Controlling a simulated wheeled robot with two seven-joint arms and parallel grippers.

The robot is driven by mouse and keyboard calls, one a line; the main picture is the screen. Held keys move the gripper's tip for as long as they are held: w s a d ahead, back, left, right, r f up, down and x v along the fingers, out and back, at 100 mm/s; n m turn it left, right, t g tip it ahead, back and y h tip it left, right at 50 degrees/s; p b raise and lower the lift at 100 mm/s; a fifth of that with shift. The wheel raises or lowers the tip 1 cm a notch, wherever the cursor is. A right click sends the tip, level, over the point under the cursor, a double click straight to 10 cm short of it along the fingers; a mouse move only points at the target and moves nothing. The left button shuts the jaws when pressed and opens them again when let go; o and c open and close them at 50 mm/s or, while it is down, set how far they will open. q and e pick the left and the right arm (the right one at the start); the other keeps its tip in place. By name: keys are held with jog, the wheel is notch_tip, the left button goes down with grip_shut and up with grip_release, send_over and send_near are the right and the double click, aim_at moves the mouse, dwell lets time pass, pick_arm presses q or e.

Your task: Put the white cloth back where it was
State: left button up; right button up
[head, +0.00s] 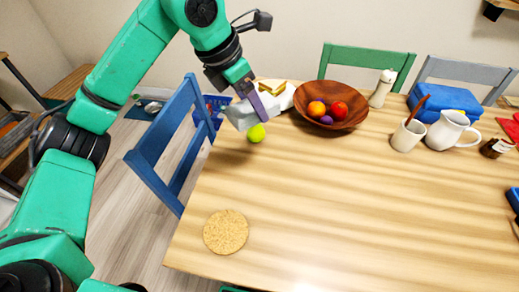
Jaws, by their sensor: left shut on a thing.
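The white cloth (241,115) hangs in my left gripper (258,106) near the table's far left corner. The gripper is shut on it. The cloth looks pale and bunched. A yellow-green ball (256,133) shows just below the cloth; I cannot tell whether they touch. Part of the cloth is hidden behind the gripper fingers. My right gripper is not in view.
A wooden bowl (352,113) with fruit stands right of the gripper. A cork mat (226,232) lies at front left. The table's middle (330,200) is clear.

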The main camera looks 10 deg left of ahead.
pick_arm(q)
send_over(257, 169)
jog(key=s+a, duration=0.1)
jog(key=s, duration=0.1)
notch_tip(257, 169, down, 6)
jog(key=f, duration=1.3)
jog(key=shift+w, duration=0.4)
jog(key=shift+f, duration=0.1)
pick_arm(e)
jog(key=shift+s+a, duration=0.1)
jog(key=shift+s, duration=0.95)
pick_arm(q)
jog(key=shift+f, duration=0.15)
jog(key=o, duration=1.3)
jog(key=shift+r, duration=0.4)
jog(key=v, duration=1.1)
jog(key=shift+s+a+r, duration=0.15)
jog(key=shift+s+r, duration=0.1)
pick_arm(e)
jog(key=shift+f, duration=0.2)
